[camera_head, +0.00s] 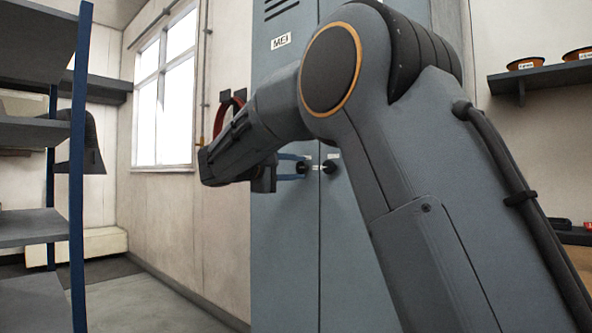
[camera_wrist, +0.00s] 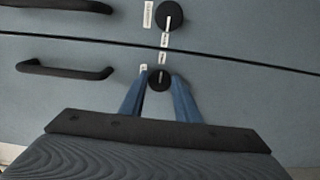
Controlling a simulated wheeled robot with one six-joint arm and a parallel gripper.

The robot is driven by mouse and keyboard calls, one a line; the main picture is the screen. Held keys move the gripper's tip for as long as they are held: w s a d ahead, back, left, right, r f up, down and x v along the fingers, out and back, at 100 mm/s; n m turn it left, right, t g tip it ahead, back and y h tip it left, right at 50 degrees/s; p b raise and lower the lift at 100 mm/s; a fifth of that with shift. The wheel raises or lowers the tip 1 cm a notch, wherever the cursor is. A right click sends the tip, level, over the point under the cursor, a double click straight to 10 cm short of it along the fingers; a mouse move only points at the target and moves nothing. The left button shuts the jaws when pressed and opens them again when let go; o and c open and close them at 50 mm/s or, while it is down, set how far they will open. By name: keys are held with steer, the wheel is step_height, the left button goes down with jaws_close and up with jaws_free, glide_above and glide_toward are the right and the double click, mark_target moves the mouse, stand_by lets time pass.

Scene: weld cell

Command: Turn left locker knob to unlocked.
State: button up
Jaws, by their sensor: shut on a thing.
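The grey-blue locker (camera_head: 284,240) stands in the middle of the head view with two doors. Its left knob (camera_head: 302,167) is a small dark round knob beside the door seam. In the wrist view my gripper (camera_wrist: 159,82) has its two blue fingers shut on the left knob (camera_wrist: 159,74), one finger on each side. A pale pointer mark shows on the knob's face, and a small white label (camera_wrist: 143,68) lies beside it. Other lettering around this knob is hidden or too small to read. My gripper also shows in the head view (camera_head: 297,167), partly behind my wrist.
The right door's knob (camera_wrist: 169,14) sits close to the held one, across the door seam, with its own labels. Two black handles (camera_wrist: 65,70) lie beside the knobs. A shelf rack (camera_head: 76,200) with a blue post stands at left. A wall shelf (camera_head: 545,77) holds bowls at right.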

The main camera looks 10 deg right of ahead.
steer(key=o, duration=1)
steer(key=shift+a, duration=0.1)
steer(key=p+v, duration=0.1)
steer(key=v, duration=0.6)
steer(key=shift+s+a, duration=0.2)
steer(key=shift+a, duration=0.05)
